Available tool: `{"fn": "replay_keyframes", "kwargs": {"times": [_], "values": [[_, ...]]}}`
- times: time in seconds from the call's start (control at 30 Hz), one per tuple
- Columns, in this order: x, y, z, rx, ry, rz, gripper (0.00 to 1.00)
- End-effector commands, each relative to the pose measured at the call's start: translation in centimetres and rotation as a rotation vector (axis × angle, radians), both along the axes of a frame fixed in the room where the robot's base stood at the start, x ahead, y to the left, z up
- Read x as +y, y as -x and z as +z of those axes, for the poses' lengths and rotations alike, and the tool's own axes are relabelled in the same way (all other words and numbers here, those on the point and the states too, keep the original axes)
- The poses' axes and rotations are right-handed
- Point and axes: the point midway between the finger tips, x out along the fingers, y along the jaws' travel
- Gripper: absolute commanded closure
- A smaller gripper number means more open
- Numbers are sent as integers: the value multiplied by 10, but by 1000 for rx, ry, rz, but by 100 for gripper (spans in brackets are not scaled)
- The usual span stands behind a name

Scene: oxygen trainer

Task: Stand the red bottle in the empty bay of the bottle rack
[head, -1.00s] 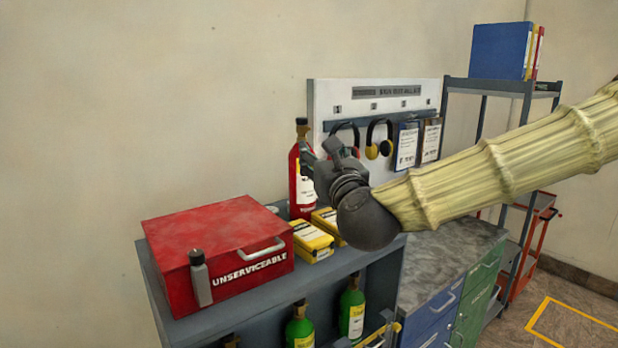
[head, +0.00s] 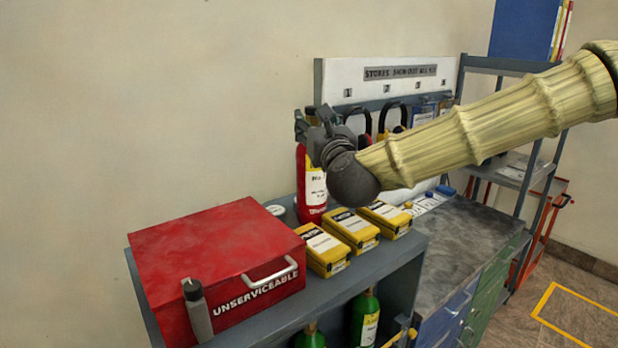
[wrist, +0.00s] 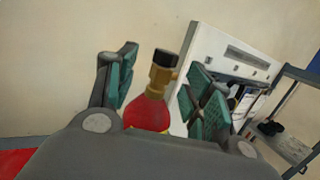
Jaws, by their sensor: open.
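The red bottle (head: 312,190) stands upright on top of the grey rack (head: 400,262), behind the yellow boxes. It has a white label, and my gripper hides its neck in the head view. My gripper (head: 318,120) is at the height of the bottle's top. In the wrist view the open fingers (wrist: 160,95) stand on either side of the brass valve and black cap of the red bottle (wrist: 150,112), with gaps to both. Green bottles (head: 365,318) stand in the rack below the top. The empty bay cannot be made out.
A red box marked UNSERVICEABLE (head: 215,265) sits on the left of the rack top, with a small grey bottle (head: 197,312) at its front. Yellow boxes (head: 350,230) stand in front of the red bottle. A white board (head: 385,75) with headphones is behind.

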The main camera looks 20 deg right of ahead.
Motion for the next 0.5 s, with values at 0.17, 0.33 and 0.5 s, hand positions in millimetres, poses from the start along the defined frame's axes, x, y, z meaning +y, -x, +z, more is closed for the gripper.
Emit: {"fn": "replay_keyframes", "kwargs": {"times": [0.17, 0.33, 0.5], "values": [[-2, -8, 5, 0, 2, -1, 49], [-6, -24, 11, 1, 3, 1, 49], [-7, -42, 13, 1, 2, 2, 49]]}}
